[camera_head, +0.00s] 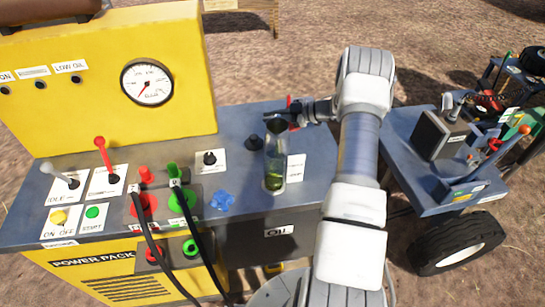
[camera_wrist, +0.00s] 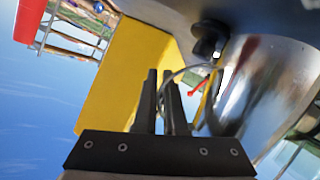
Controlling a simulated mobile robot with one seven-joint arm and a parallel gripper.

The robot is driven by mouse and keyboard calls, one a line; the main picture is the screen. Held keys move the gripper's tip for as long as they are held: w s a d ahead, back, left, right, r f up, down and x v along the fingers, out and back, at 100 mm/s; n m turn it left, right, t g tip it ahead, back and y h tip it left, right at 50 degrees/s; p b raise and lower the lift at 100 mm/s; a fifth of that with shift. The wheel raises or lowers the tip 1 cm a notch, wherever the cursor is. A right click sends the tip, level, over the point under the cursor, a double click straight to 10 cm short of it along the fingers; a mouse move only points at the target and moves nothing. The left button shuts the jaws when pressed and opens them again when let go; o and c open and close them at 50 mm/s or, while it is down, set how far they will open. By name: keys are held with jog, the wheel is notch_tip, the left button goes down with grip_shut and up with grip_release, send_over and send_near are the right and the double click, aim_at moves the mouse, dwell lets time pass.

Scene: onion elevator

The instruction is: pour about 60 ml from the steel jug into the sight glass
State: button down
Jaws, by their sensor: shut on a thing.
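The steel jug (camera_wrist: 265,85) fills the right of the wrist view, shiny and curved. Its thin handle loop (camera_wrist: 178,72) passes between the fingers of my gripper (camera_wrist: 168,78), which is shut on it. In the head view my gripper (camera_head: 299,115) comes in from the right, and the jug (camera_head: 278,123) shows as a small dark shape at its tips, over the top of the sight glass. The sight glass (camera_head: 275,160) is a clear, greenish upright cylinder on the bench, with yellow-green liquid low in it. The jug's exact tilt and any stream are too small to tell.
A dark knob (camera_head: 255,142) stands just left of the glass. A yellow panel with a gauge (camera_head: 147,83) rises behind the bench (camera_head: 240,125). Levers, buttons, hose couplings and a blue thing (camera_head: 223,201) lie to the left. A wheeled cart (camera_head: 450,165) stands at the right.

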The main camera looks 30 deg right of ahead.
jog(key=shift+r, duration=0.15)
notch_tip(320, 180, up, 10)
jog(key=n+t+b, duration=0.1)
jog(key=n+t, duration=0.2)
jog(key=n, duration=0.1)
send_over(270, 120)
jog(key=shift+w+d+f, duration=0.15)
jog(key=shift+w+f, duration=0.05)
jog(key=s+a+r+n+t+b, duration=0.2)
jog(key=s+r+n+b, duration=0.2)
jog(key=n+b, duration=0.1)
jog(key=shift+a+r+b, duration=0.3)
jog(key=shift+r+b, duration=0.1)
jog(key=shift+b, duration=0.25)
jog(key=shift+s+a+r+n+t+y+b, duration=0.35)
jog(key=shift+s+r+n+b, duration=0.3)
jog(key=shift+n, duration=0.35)
dwell(0.4)
